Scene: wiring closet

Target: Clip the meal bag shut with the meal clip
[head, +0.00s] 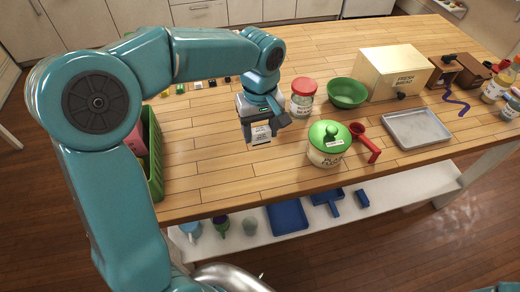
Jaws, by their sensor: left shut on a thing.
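My left gripper (264,122) is over the middle of the wooden table, pointing down. It is shut on a small pale labelled thing (261,133), which looks like the meal bag. The label is too small to read, and the gripper hides the thing's upper part. I cannot make out the meal clip for certain. Several small coloured pieces (196,85), which may be clips, lie in a row behind my left arm. My right gripper is out of view.
A green-lidded canister (328,143) with a red scoop (365,142) stands right of the gripper. A red-lidded jar (303,98), green bowl (346,93), bread box (395,72) and metal tray (416,129) are farther right. A green crate (154,160) is at left. The table's front middle is clear.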

